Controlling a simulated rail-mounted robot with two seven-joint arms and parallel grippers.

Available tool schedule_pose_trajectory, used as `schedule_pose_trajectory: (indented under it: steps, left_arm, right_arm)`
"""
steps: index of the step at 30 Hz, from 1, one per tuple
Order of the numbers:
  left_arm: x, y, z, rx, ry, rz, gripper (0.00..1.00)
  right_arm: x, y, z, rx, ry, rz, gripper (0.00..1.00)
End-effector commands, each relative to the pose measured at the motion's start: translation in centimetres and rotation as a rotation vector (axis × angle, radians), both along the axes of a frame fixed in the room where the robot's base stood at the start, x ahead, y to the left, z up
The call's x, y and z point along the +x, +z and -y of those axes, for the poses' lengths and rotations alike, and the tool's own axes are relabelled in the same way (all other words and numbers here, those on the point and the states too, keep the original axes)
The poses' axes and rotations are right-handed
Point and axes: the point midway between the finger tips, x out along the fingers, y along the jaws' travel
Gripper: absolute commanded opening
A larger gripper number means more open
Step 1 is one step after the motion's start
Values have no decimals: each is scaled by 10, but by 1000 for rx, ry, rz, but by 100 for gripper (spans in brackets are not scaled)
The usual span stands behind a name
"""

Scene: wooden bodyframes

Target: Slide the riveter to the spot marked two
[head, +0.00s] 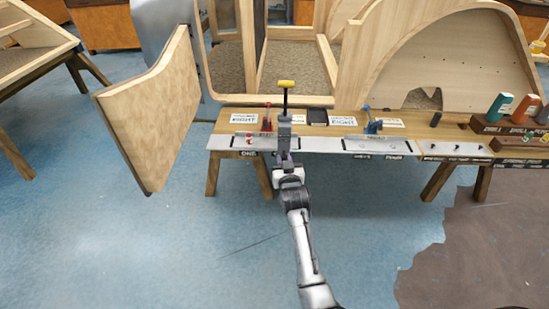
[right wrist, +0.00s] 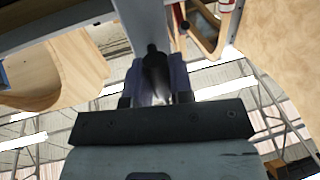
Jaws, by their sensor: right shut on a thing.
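The riveter appears to be the upright dark tool (head: 285,103) with a yellow top, standing at the front edge of the bench in the head view. My right gripper (head: 284,150) reaches up to it from below and is shut on its lower part. In the right wrist view, a dark piece (right wrist: 156,72) sits between the two purple-blue fingers. A label reading ONE (head: 248,153) is on the front edge, just left of the gripper. I cannot make out a mark reading two. My left gripper is not in view.
The wooden bench (head: 222,124) carries a red clamp-like tool (head: 267,118) close on the left and a blue one (head: 372,123) to the right. Metal plates (head: 380,144) line its front edge. A curved wooden panel (head: 150,115) stands left.

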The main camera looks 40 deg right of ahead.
Motion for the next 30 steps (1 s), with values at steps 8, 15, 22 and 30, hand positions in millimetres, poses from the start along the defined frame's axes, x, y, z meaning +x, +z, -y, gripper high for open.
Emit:
schedule_pose_trajectory:
  steps: [8, 15, 22, 30]
  left_arm:
    - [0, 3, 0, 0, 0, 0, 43]
    - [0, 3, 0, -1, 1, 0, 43]
    - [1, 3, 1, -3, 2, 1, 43]
    - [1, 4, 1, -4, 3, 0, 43]
  right_arm:
    - [-3, -1, 6, 1, -20, 1, 0]
    - [-3, -1, 6, 0, -20, 0, 22]
    - [-3, -1, 6, -1, -20, 1, 44]
    - [-3, 0, 6, -1, -20, 1, 46]
